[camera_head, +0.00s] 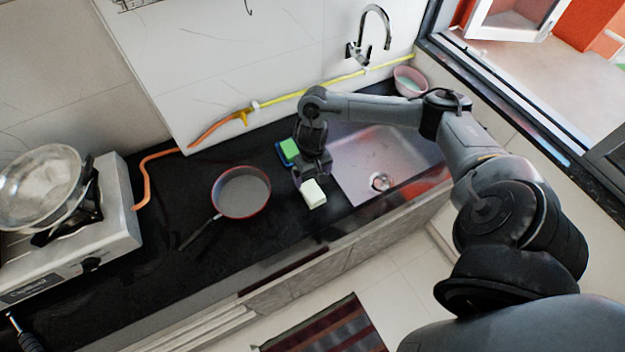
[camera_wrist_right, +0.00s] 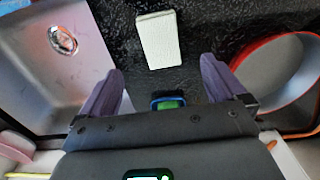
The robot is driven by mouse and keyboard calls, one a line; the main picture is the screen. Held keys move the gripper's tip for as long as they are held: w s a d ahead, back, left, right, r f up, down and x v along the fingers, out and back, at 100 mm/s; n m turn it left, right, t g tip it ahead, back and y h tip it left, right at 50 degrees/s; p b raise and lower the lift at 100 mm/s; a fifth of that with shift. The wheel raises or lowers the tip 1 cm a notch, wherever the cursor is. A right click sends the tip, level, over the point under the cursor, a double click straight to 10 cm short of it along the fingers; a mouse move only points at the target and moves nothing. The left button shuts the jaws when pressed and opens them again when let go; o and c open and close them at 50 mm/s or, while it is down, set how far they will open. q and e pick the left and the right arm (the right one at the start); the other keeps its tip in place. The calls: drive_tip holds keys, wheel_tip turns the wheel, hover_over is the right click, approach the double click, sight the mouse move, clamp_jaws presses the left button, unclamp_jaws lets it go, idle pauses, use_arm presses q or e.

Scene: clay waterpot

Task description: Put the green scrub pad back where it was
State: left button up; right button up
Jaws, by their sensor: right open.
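The green scrub pad (camera_head: 290,149) sits in a small blue holder (camera_head: 280,154) on the black counter, left of the sink. In the right wrist view only a bit of the green pad (camera_wrist_right: 168,105) shows, with the blue rim around it, partly hidden by my gripper body. My right gripper (camera_head: 312,178) is over the counter, just in front of the pad, pointing down. In the wrist view its two fingers (camera_wrist_right: 160,76) are spread apart with nothing between them. A white block (camera_head: 313,194) lies on the counter beyond the fingertips. My left gripper is not in view.
A red-rimmed pan (camera_head: 241,191) lies left of the gripper. The sink (camera_head: 375,165) is on the right, with a tap (camera_head: 370,35) behind it. A pink bowl (camera_head: 409,82) stands at the back corner. A stove (camera_head: 112,215) holds a glass-like pan (camera_head: 42,185). An orange-yellow hose (camera_head: 290,97) runs along the wall.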

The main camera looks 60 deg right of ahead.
drive_tip(key=w+a+f+n+t+y, duration=0.2)
drive_tip(key=a+n+t, duration=0.5)
drive_tip(key=a, duration=1.9)
drive_tip(key=s+a+r+n, duration=0.2)
drive_tip(key=a+r, duration=0.2)
drive_tip(key=s+d+r+g+h, duration=0.1)
drive_tip(key=s+d+r+g, duration=0.2)
drive_tip(key=s, duration=0.9)
drive_tip(key=d, duration=0.2)
drive_tip(key=shift+d+h, duration=0.3)
drive_tip(key=shift+h, duration=0.1)
drive_tip(key=shift+r, duration=0.1)
wheel_tip(320, 180, up, 20)
drive_tip(key=p, duration=2)
